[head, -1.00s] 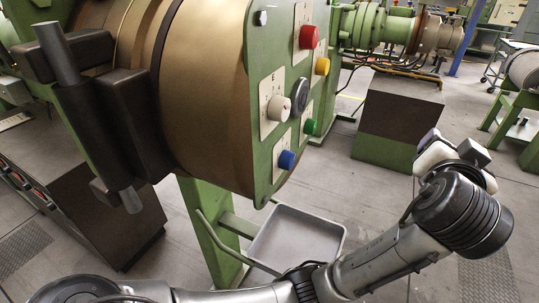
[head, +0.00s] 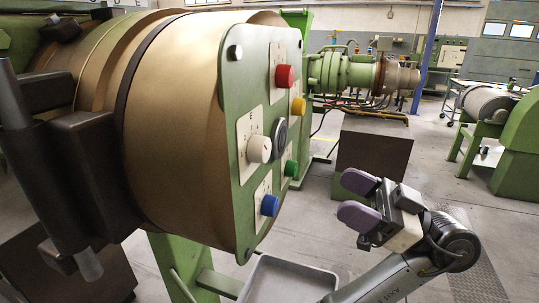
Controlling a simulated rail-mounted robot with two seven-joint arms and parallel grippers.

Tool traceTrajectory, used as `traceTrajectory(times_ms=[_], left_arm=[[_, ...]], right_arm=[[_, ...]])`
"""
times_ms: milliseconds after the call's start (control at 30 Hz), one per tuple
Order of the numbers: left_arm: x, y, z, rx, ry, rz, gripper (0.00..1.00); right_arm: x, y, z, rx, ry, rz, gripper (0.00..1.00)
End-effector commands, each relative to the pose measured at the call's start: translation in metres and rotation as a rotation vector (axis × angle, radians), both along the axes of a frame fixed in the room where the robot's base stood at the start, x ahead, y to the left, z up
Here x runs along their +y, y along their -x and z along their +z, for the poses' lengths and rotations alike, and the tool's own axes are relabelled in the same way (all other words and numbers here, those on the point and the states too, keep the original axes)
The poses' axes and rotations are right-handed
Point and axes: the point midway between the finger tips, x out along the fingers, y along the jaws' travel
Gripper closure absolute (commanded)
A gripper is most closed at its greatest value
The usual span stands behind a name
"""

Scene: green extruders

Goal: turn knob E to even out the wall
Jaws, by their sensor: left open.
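Knob E, a cream round knob (head: 259,149), sits on a pale plate marked E on the green panel (head: 236,78) at the front of the bronze extruder head. My left gripper (head: 348,197) is to the right of the panel and a little lower than the knob. Its two purple-padded fingers are apart with nothing between them, pointing left toward the panel. It is clear of the knob. My right gripper is not in view. No wall being evened out can be made out.
Red (head: 284,76), yellow (head: 298,106), green (head: 291,168) and blue (head: 269,205) knobs and a dark round part (head: 280,133) surround knob E closely. A grey tray (head: 290,278) is below.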

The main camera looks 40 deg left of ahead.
Motion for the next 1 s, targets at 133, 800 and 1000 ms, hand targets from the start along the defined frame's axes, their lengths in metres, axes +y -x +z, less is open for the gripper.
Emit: traceTrajectory(times_ms=[133,800,1000], left_arm=[[0.013,0.007,0.004,-0.011,-0.004,-0.004,0.32],[0.099,0.056,0.045,-0.008,-0.004,-0.005,0.32],[0.108,0.061,0.050,-0.005,-0.003,-0.006,0.32]], right_arm=[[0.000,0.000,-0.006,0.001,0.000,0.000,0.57],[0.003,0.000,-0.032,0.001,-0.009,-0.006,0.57],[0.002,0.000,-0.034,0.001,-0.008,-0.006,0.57]])
